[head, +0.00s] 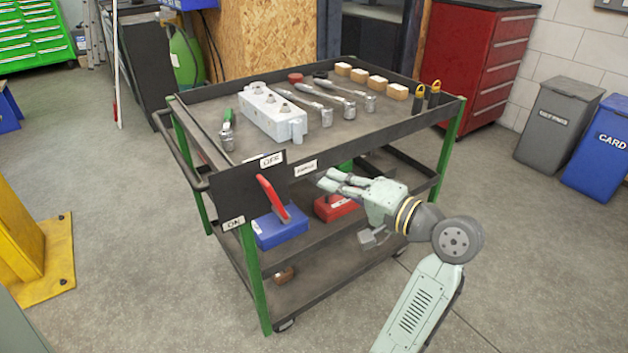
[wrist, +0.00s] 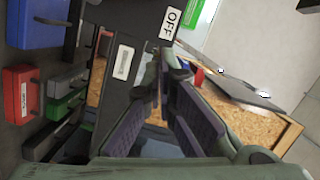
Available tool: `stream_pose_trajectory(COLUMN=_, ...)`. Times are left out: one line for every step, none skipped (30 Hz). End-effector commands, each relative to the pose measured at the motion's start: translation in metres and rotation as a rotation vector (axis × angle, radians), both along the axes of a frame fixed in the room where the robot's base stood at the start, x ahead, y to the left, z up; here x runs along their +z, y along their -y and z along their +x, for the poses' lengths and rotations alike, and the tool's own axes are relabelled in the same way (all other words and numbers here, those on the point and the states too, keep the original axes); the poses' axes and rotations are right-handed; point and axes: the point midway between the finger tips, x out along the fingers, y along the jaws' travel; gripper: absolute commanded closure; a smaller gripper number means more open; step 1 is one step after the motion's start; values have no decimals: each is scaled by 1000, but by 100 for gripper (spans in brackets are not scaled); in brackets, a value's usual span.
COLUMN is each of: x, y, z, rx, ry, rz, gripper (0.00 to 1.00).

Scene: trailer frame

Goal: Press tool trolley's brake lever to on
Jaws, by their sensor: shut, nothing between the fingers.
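The tool trolley (head: 352,139) has dark trays and green legs. A dark plate (head: 236,188) on its near corner carries the red brake lever (head: 272,198). The OFF label (head: 271,159) is at the plate's upper right, and the ON label (head: 233,223) is at its lower left. The lever slants down to the right, below OFF. My gripper (head: 322,181) is shut and empty, to the right of the lever and apart from it. In the wrist view my fingers (wrist: 164,72) point past the OFF label (wrist: 170,20); I cannot clearly make out the lever there.
The top tray holds a grey block (head: 270,113), several sockets and wooden blocks. A blue case (head: 280,227) and red case (head: 335,206) lie on the shelf below. A yellow post (head: 22,240) stands left. Floor is clear in front of the lever.

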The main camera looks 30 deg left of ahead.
Motion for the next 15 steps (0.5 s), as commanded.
stream_pose_trajectory(x=0, y=-9, z=0, rx=4, ry=-1, rz=0, gripper=100)
stream_pose_trajectory(x=0, y=-14, z=1, rx=5, ry=-1, rz=0, gripper=100)
stream_pose_trajectory(x=-1, y=-22, z=2, rx=6, ry=-2, rz=-2, gripper=100)
stream_pose_trajectory(x=-1, y=-28, z=3, rx=6, ry=-1, rz=0, gripper=100)
stream_pose_trajectory(x=-1, y=-34, z=4, rx=6, ry=0, rz=0, gripper=100)
stream_pose_trajectory(x=-2, y=-43, z=5, rx=6, ry=-2, rz=-1, gripper=100)
stream_pose_trajectory(x=-2, y=-50, z=6, rx=6, ry=-2, rz=0, gripper=100)
stream_pose_trajectory(x=-3, y=-56, z=7, rx=5, ry=-1, rz=0, gripper=100)
stream_pose_trajectory(x=-3, y=-65, z=9, rx=5, ry=-1, rz=0, gripper=100)
stream_pose_trajectory(x=-4, y=-71, z=10, rx=5, ry=0, rz=0, gripper=100)
stream_pose_trajectory(x=-4, y=-77, z=11, rx=5, ry=0, rz=0, gripper=100)
stream_pose_trajectory(x=-5, y=-85, z=12, rx=3, ry=-1, rz=0, gripper=100)
stream_pose_trajectory(x=-5, y=-91, z=13, rx=5, ry=-1, rz=0, gripper=100)
stream_pose_trajectory(x=-8, y=-93, z=9, rx=4, ry=0, rz=-1, gripper=100)
stream_pose_trajectory(x=-10, y=-94, z=2, rx=3, ry=0, rz=-2, gripper=100)
